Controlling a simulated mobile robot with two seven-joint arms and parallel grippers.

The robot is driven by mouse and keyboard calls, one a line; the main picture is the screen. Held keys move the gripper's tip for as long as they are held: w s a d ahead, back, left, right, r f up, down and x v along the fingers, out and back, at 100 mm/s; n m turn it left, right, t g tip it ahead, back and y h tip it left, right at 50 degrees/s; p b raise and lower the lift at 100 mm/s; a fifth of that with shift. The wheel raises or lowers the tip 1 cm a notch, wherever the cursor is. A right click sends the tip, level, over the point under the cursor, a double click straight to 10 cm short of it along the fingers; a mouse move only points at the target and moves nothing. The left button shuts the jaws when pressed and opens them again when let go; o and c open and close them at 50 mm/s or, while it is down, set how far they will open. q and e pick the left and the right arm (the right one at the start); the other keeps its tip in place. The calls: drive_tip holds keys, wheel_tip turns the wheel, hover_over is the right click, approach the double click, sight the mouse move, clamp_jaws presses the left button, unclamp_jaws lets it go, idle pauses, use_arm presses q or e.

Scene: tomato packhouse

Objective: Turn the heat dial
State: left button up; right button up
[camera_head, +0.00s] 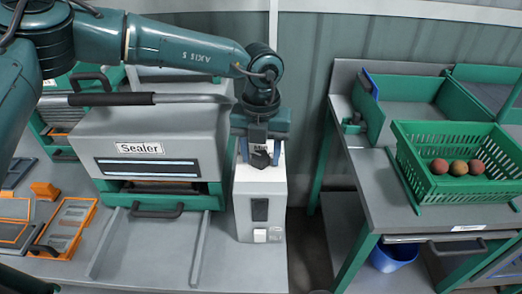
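The grey control box (246,205) stands at the right end of the sealer bench, beside the sealer (150,130). A dark knob (260,160), which looks like the heat dial, sits near its top. My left gripper (261,150) comes down over the box from above, with one finger on each side of the knob. I cannot tell whether the fingers touch the knob or stand slightly apart from it. The gripper's body hides the top of the box and part of its label. My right gripper is not in view.
The sealer's long lever (150,99) lies just left of my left wrist. Orange-framed trays (65,228) lie at the bench's left. Across a gap, a table (380,165) holds a green crate (430,188) with several tomatoes. A blue bin (393,256) stands below.

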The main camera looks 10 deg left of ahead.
use_arm(q)
drive_tip(key=c, duration=0.7)
drive_tip(key=shift+c, duration=0.2)
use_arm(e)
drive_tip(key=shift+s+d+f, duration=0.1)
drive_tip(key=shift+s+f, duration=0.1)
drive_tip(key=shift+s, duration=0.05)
